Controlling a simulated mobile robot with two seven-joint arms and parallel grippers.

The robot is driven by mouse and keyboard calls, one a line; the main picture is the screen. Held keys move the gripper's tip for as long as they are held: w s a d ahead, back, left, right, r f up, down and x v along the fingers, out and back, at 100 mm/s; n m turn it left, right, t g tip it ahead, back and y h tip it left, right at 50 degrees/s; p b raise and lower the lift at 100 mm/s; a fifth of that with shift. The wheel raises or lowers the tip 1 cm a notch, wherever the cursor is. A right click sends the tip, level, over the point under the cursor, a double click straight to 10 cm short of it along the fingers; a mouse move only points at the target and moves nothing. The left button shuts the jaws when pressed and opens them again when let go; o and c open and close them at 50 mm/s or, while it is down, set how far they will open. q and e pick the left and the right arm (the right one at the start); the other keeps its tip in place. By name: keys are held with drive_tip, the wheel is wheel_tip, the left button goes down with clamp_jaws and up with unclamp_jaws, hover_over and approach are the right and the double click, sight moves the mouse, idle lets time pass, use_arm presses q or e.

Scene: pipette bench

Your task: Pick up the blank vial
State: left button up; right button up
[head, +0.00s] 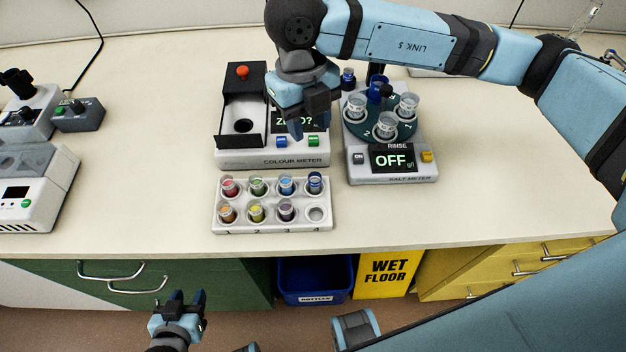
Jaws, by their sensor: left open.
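A white rack (221,191) stands near the bench's front edge with two rows of small coloured vials. I cannot tell which vial is the blank. My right gripper (299,128) hangs over the colour meter, partly hiding its display; its jaw opening is unclear. My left gripper (188,298) is open and empty, low before the green drawers.
The colour meter (232,158) has its black lid raised over a dark well. More instruments stand at the left. The bench (490,190) is clear at the right.

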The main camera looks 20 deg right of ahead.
hover_over(315, 177)
wheel_tip(315, 177, down, 7)
drive_tip(key=shift+s+a+f+p, duration=0.1)
drive_tip(key=shift+s+f+p, duration=0.1)
drive_tip(key=shift+f, duration=0.7)
drive_tip(key=shift+s+f+p, duration=0.1)
drive_tip(key=shift+f+p, duration=0.1)
drive_tip(key=shift+f, duration=0.7)
drive_tip(key=shift+s+a+f+p, duration=0.1)
drive_tip(key=shift+s+f+p, duration=0.1)
drive_tip(key=shift+f, duration=0.7)
drive_tip(key=c, duration=0.7)
